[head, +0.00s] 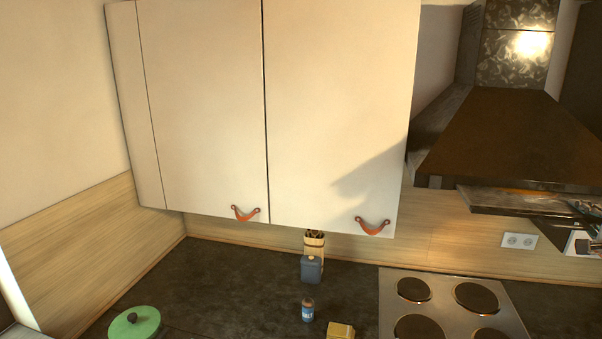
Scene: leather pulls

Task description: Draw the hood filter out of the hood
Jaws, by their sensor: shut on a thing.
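The dark range hood (510,135) hangs at the right, with a patterned chimney above it. The hood filter (510,203) is a thin flat dark panel under the hood's lower edge. Its left and front part sticks out below the hood, and the rest is hidden. My gripper (583,209) is at the right picture edge, shut on the hood filter at its front edge. Its far side is cut off by the frame.
White wall cabinets (340,100) with orange leather pulls hang left of the hood. Below are a hob (450,305), a green lidded pot (134,323), a blue canister (311,268), a small bottle (308,309) and a yellowish box (341,331). A socket (519,241) is on the wall.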

